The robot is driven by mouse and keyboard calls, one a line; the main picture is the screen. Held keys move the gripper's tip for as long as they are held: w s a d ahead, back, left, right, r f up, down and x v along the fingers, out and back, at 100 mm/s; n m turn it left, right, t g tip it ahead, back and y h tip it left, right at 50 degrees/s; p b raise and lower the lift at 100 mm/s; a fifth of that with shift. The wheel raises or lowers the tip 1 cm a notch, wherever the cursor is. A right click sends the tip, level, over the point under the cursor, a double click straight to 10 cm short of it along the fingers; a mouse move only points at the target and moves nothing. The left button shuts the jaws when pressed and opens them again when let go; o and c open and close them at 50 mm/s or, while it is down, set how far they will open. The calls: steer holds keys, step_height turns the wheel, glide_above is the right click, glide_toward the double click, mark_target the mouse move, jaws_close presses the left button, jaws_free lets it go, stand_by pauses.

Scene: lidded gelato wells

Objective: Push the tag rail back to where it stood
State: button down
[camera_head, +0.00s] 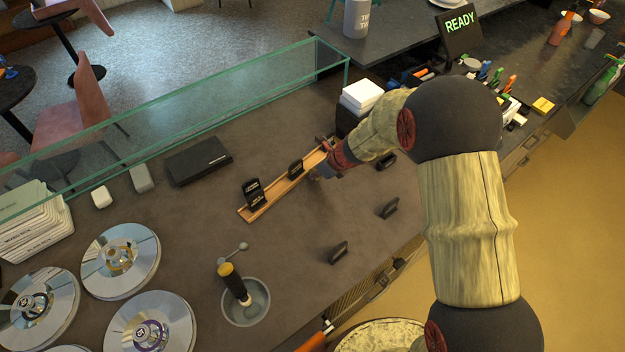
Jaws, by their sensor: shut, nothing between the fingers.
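The tag rail (276,197) is a long, narrow wooden strip lying at a slant on the dark counter, from lower left to upper right. Black tags (295,170) stand in it, two of them close together near its lower left end. My gripper (316,176) is shut and empty, low beside the front side of the rail's upper right part. The arm and gripper partly hide that end of the rail. I cannot tell whether the fingers touch the rail.
Loose black tags (339,251) stand in front of the rail. A steel bowl (261,312) with a handled tool and several round lids (120,261) are at lower left. A flat black box (198,160) and a glass guard (200,122) lie behind. White boxes (362,94) stand beyond the gripper.

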mark_target(310, 168)
steer(key=shift+w+d+p, duration=0.35)
steer(key=shift+w+d, duration=0.35)
steer(key=shift+w, duration=0.15)
steer(key=shift+w+a, duration=0.1)
steer(key=shift+a, duration=0.05)
steer(key=shift+w+a+p, duration=0.4)
steer(key=shift+w+a, duration=0.05)
steer(key=shift+a, duration=0.05)
steer(key=shift+w+a, duration=0.15)
steer(key=shift+a, duration=0.05)
steer(key=shift+w+a+p, duration=0.65)
steer(key=shift+a+p, duration=0.05)
steer(key=shift+a, duration=0.05)
steer(key=shift+w+a, duration=0.15)
steer(key=shift+a, duration=0.05)
steer(key=shift+d+f, duration=0.1)
steer(key=shift+d, duration=0.05)
stand_by(0.4)
steer(key=shift+s+d+b, duration=0.35)
steer(key=shift+s+d, duration=0.2)
steer(key=shift+s, duration=0.15)
